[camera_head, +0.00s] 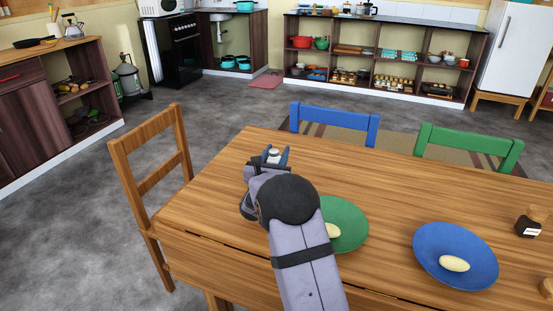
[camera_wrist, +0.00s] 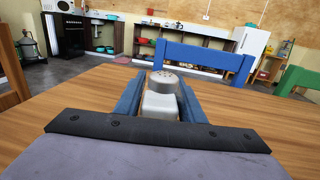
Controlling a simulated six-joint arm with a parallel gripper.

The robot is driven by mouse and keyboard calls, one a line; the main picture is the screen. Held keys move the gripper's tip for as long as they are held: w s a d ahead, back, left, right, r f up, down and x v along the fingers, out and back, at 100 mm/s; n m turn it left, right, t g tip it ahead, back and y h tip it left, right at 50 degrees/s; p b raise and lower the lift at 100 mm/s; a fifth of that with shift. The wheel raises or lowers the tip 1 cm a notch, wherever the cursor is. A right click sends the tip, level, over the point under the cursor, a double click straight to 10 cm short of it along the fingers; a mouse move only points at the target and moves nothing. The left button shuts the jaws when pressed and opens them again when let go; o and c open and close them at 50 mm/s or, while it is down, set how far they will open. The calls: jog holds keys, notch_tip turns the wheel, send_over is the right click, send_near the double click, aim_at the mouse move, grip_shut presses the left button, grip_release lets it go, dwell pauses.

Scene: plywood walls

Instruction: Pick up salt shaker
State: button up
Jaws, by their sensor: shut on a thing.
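The salt shaker (camera_wrist: 160,101) has a white body and a grey metal cap with holes. It stands upright between the two blue fingers of my gripper (camera_wrist: 159,98) in the wrist view. My gripper is shut on it. In the head view the shaker (camera_head: 273,155) shows as a small pale shape between the fingers of my gripper (camera_head: 274,157), over the far left part of the wooden table (camera_head: 400,185). I cannot tell whether its base touches the table; the gripper hides its lower part.
A green plate (camera_head: 350,226) lies partly behind my arm, and a blue plate (camera_head: 440,240) lies to its right; each holds a pale oval thing. Blue (camera_head: 335,117), green (camera_head: 470,142) and wooden (camera_head: 152,165) chairs surround the table.

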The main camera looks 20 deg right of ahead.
notch_tip(320, 180, up, 8)
jog(key=s+d+r+m+g+h+p, duration=0.2)
jog(key=s+d+r+p, duration=0.15)
jog(key=d+p, duration=0.45)
jog(key=s+d+f+m+g+h+p, duration=0.2)
jog(key=s+d+m+g+p, duration=0.3)
jog(key=s+d, duration=0.55)
jog(key=s+d+f+g+h+p, duration=0.2)
jog(key=s+d+p, duration=0.65)
jog(key=d, duration=0.25)
jog(key=s+d+f+m+g+p, duration=0.1)
jog(key=s+m+g+p, duration=0.2)
jog(key=s, duration=0.6)
jog(key=s+d+f+m+g, duration=0.1)
jog(key=s+f+m+g, duration=0.15)
jog(key=s+g, duration=0.5)
jog(key=s+a+r+m+g+y, duration=0.1)
jog(key=s+a+r+m+g, duration=0.2)
jog(key=s, duration=0.3)
jog(key=s+a+r+m+g+y, duration=0.1)
jog(key=s+a+r+m+g, duration=0.1)
jog(key=s, duration=0.5)
jog(key=shift+s+a+r+m+g+y, duration=0.3)
jog(key=shift+a+r+m+g+y, duration=0.15)
jog(key=shift+r+g, duration=0.35)
